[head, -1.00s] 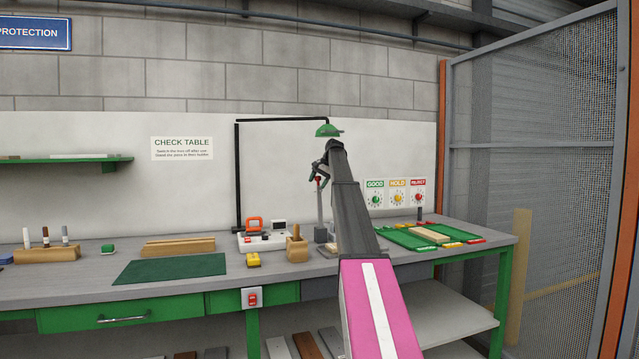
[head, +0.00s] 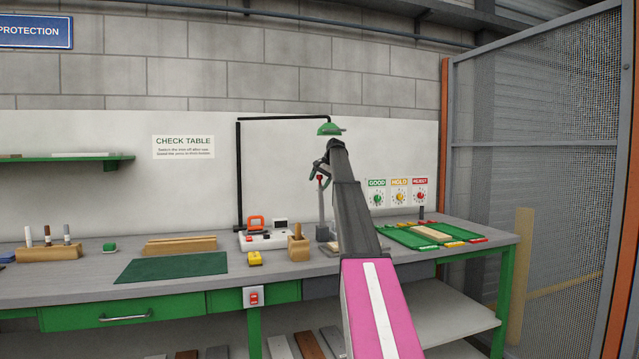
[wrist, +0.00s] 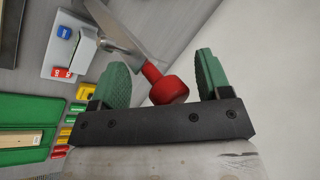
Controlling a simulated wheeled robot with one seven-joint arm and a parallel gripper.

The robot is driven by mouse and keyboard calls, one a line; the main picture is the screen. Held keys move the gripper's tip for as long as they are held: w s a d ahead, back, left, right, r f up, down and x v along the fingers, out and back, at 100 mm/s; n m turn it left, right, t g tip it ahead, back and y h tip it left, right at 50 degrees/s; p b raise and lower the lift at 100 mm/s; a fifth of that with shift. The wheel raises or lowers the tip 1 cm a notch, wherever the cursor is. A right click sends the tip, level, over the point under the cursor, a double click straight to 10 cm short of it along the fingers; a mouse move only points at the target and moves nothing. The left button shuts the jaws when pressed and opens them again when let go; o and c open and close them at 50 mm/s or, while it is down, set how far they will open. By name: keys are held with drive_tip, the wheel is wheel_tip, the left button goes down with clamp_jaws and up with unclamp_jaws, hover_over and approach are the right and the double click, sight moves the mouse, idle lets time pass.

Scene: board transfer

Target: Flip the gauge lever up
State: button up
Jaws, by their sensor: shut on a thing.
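The gauge lever (wrist: 120,30) is a grey metal arm ending in a red knob (wrist: 168,90). In the wrist view the knob sits between the two green fingers of my gripper (wrist: 163,80), which is shut on it. In the head view the red knob (head: 320,178) shows at the top of the grey gauge post (head: 322,212), with my gripper (head: 318,170) at it. The gauge's lower part is partly hidden behind my arm.
A green tray (head: 396,236) with a wooden board (head: 430,231) lies to the right. A green lamp (head: 330,129) hangs just above my wrist. A wooden block (head: 299,252) and yellow box (head: 254,259) stand left of the gauge. The green mat (head: 172,268) is bare.

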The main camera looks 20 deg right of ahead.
drive_tip(key=v, duration=0.3)
drive_tip(key=shift+w, duration=0.1)
drive_tip(key=s+d, duration=0.7)
drive_tip(key=d, duration=0.2)
drive_tip(key=shift+s+d, duration=0.15)
drive_tip(key=shift+s, duration=0.2)
drive_tip(key=shift+f, duration=0.15)
